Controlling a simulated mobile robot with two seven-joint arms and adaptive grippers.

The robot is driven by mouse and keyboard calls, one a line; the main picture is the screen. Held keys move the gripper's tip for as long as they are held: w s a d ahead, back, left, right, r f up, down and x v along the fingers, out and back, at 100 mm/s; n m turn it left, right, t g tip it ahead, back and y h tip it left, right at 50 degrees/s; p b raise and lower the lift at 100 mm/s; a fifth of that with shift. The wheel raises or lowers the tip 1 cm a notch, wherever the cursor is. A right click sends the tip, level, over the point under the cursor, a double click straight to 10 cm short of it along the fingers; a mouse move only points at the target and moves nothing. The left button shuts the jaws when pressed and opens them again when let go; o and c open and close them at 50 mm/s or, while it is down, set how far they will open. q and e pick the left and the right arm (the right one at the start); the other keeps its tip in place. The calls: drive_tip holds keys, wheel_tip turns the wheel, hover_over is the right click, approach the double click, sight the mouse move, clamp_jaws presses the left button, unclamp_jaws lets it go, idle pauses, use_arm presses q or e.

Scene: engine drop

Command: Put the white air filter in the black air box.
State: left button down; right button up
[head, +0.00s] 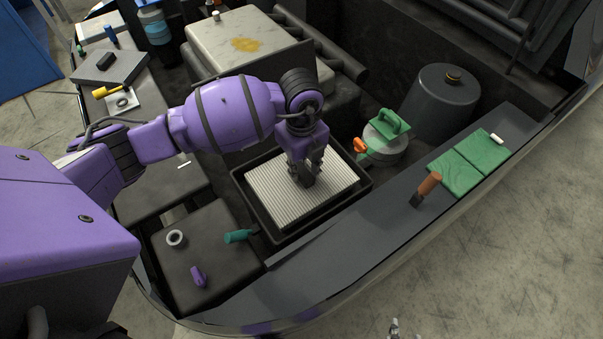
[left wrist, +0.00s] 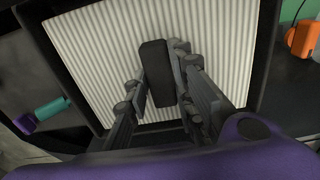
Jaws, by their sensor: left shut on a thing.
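The white pleated air filter (head: 270,192) lies within the rim of the black air box (head: 358,186) in the head view. In the left wrist view, the filter (left wrist: 90,50) has a dark block-shaped grip (left wrist: 154,70) on its top, and the box wall (left wrist: 262,50) runs along its side. My left gripper (head: 304,178) comes down from above and is shut on that dark grip. I cannot tell whether the filter rests on the box floor. A small grey piece at the bottom edge of the head view looks like the tip of my right gripper (head: 394,328).
A teal-handled tool (head: 238,236) lies beside the box. A purple piece (head: 198,276) and a white ring (head: 176,238) lie on the dark block at left.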

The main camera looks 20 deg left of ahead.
sight(301, 170)
use_arm(q)
drive_tip(key=shift+f, duration=1.5)
drive_tip(key=c, duration=1.5)
unclamp_jaws()
drive_tip(key=shift+f, duration=0.15)
wheel_tip(301, 170, up, 12)
drive_tip(key=shift+r+p, duration=0.2)
drive_tip(key=shift+p, duration=0.1)
